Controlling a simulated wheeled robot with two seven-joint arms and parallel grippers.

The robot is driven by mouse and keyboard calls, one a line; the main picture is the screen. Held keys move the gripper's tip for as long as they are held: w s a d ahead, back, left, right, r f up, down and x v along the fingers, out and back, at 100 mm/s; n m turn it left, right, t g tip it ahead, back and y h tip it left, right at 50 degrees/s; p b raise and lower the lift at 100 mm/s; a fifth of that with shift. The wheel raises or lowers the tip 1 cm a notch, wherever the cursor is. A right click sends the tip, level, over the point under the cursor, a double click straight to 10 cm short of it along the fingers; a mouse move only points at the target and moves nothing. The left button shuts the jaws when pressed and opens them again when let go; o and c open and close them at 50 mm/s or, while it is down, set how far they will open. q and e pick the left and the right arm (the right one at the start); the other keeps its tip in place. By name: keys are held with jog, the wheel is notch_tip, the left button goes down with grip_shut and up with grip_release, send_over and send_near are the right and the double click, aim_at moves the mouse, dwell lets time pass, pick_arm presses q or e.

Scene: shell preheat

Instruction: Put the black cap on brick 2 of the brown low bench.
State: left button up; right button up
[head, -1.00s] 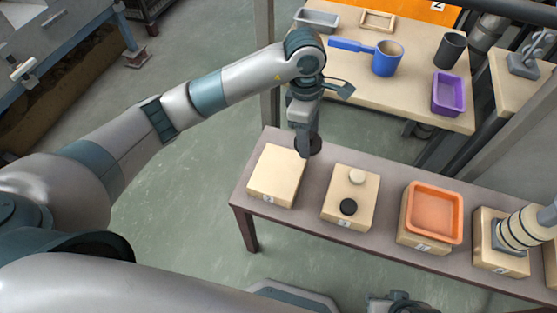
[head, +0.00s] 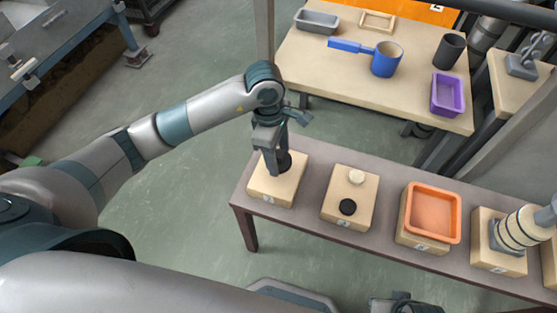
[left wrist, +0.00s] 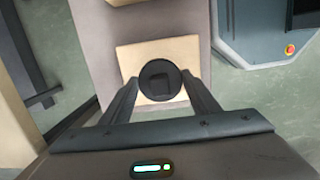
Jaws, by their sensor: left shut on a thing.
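My left gripper (head: 278,170) is shut on a round black cap (head: 284,160), which also shows between the fingers in the left wrist view (left wrist: 160,82). It holds the cap over the leftmost tan brick (head: 272,188) of the brown low bench (head: 310,205). This brick also shows in the left wrist view (left wrist: 190,52), behind the cap. I cannot tell whether the cap touches the brick's top. The brick labels are too small to read surely. My right gripper is not in view.
The second brick (head: 338,185) carries a cream disc (head: 356,177) and a black disc (head: 348,207). An orange tray (head: 434,212) sits on the third brick. A table behind holds a blue pan (head: 386,62) and a purple tray (head: 447,95).

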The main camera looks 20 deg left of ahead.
pick_arm(q)
jog(key=shift+f, duration=1.6)
jog(key=shift+f, duration=0.1)
jog(key=o, duration=1.1)
jog(key=shift+c, duration=0.2)
notch_tip(320, 180, up, 12)
jog(key=a, duration=0.1)
jog(key=shift+a, duration=0.2)
